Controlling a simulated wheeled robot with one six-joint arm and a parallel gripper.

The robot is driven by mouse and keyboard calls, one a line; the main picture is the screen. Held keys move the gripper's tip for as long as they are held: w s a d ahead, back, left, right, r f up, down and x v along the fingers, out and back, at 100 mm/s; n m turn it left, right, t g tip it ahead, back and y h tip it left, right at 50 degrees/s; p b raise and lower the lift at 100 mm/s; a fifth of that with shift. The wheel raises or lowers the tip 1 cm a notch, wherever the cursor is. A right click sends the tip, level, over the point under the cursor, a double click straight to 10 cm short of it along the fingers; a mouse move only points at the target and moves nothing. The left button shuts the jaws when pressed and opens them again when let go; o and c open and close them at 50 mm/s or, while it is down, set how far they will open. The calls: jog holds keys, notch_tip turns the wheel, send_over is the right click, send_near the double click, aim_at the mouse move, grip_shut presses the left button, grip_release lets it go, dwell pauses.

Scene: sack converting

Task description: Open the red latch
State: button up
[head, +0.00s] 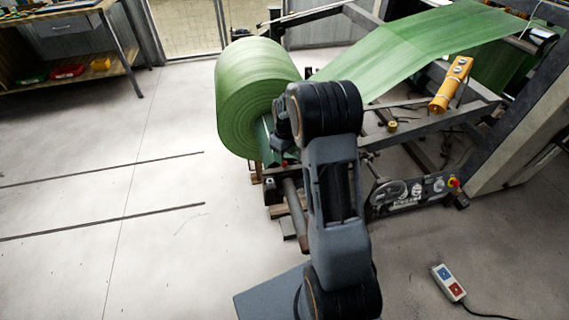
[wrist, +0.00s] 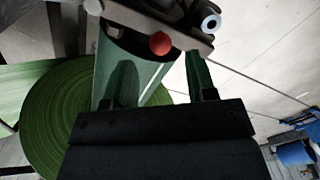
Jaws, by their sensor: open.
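A round red knob (wrist: 161,43), the only red part that fits the latch, sits on a grey metal bar (wrist: 150,22) at the top of the wrist view. My gripper (wrist: 163,82) is open, its two fingers apart and pointing towards the bar. The knob appears between the fingers in the picture, beyond their tips; I see no contact. In the head view my arm covers most of the latch area beside the green roll (head: 252,95), and my fingers cannot be made out there.
A green web (head: 420,45) runs from the roll over the machine frame. A control box (head: 448,282) with a cable lies on the floor at lower right. A workbench (head: 70,75) stands at upper left. The left floor is mostly clear.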

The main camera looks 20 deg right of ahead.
aim_at(286, 166)
jog(key=shift+f+b, duration=0.3)
jog(key=shift+f, duration=1.8)
grip_shut()
